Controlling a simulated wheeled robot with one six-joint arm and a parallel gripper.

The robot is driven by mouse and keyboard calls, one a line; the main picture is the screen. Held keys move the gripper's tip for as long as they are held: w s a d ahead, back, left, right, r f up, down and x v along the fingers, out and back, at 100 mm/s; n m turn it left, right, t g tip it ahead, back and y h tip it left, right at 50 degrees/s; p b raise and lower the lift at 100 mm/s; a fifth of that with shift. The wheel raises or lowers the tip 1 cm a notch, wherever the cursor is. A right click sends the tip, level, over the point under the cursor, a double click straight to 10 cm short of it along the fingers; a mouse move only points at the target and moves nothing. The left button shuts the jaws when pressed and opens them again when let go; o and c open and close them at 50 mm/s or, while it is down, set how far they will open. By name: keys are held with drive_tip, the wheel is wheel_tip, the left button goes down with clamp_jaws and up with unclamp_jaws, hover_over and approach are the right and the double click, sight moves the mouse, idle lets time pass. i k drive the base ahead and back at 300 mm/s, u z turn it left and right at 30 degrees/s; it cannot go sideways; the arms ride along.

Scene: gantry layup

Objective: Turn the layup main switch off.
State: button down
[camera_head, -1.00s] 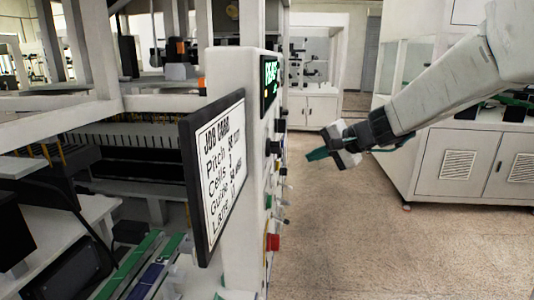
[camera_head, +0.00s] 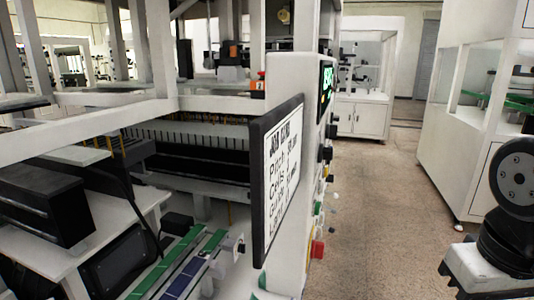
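The control panel (camera_head: 290,85) is a white upright column seen almost edge-on. Its right face carries a lit green display (camera_head: 326,85), black knobs (camera_head: 327,154), several small switches and buttons (camera_head: 318,208) and a red button (camera_head: 317,249) low down. I cannot tell which of these is the layup main switch, nor its position. My gripper is not in view; only grey and black parts of my arm show at the right edge.
A black-framed job card (camera_head: 283,180) is fixed to the panel's near side. The gantry machine with green and blue strips (camera_head: 190,262) fills the left. Speckled floor (camera_head: 385,200) is open right of the panel. White cabinets (camera_head: 362,118) stand behind.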

sight(318, 248)
drive_tip(key=u, duration=0.45)
drive_tip(key=k, duration=0.85)
drive_tip(key=z, duration=0.05)
